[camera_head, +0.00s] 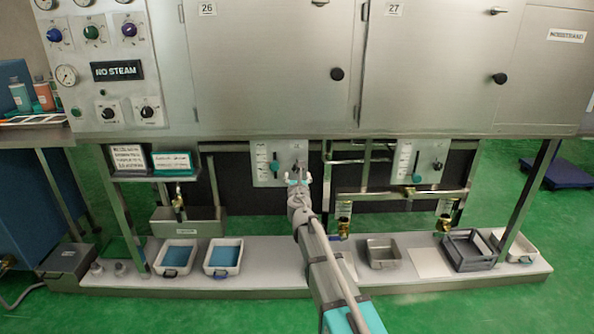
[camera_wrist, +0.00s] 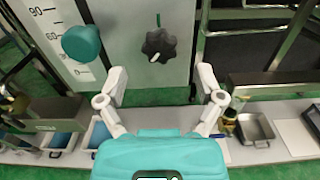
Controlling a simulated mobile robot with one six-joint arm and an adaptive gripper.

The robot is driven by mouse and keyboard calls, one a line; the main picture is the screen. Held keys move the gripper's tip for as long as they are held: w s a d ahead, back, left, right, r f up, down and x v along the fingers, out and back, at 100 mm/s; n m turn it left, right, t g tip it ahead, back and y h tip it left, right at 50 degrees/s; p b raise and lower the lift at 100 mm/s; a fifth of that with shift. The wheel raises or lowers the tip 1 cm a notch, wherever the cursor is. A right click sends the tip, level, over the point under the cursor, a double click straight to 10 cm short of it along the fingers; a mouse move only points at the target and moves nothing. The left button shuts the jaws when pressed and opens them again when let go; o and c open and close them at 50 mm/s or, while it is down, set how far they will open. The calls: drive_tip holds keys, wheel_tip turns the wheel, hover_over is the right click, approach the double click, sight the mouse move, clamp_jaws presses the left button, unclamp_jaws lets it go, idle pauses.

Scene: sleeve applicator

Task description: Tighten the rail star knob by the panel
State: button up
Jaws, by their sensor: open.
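A black star knob (camera_wrist: 159,45) with a light pointer mark sits on a pale panel. In the wrist view it lies just beyond my gripper (camera_wrist: 161,78), between the directions of its two fingers and apart from them. My gripper is open and empty. In the head view my gripper (camera_head: 299,178) is in front of the small panel (camera_head: 265,165) under the cabinet, and it partly hides the knob there. A teal round knob (camera_wrist: 82,43) on a scale marked with numbers stands left of the star knob in the wrist view.
A second similar panel (camera_head: 419,162) with a knob is at the right. Pipes and metal posts flank the panel. The low shelf (camera_head: 302,277) holds white trays with blue contents (camera_head: 222,257), a metal pan (camera_head: 383,253) and a dark crate (camera_head: 468,251). Cabinet doors hang above.

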sight(297, 173)
drive_tip(key=shift+w, duration=2.45)
drive_tip(key=shift+c, duration=0.3)
drive_tip(key=c, duration=1.1)
